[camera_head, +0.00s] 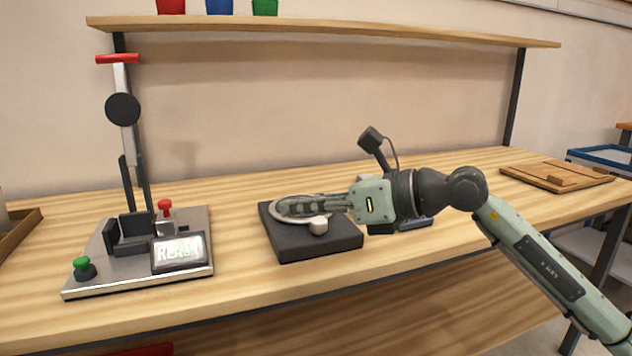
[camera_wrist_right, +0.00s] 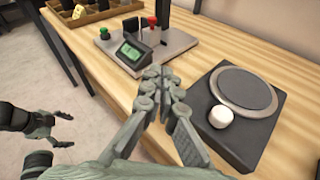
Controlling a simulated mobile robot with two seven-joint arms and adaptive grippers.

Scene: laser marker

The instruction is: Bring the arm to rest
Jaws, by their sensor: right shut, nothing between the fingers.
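My right gripper (camera_head: 285,207) reaches in from the right in the head view, its fingers pointing left above a black square block with a round grey plate. The fingers are shut with nothing between them. In the right wrist view my right gripper (camera_wrist_right: 165,78) shows its closed fingertips between the marker station and the block. My left gripper (camera_wrist_right: 68,131) is at the left of the wrist view, beyond the table's edge; its fingers look spread and empty. The left arm does not show in the head view.
The marker station (camera_head: 190,222) has a tall column, a screen and green and red buttons. The black block (camera_head: 320,245) carries a small white knob (camera_head: 318,225). A wooden board (camera_head: 556,176) lies at the right. A shelf (camera_head: 320,27) spans the back.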

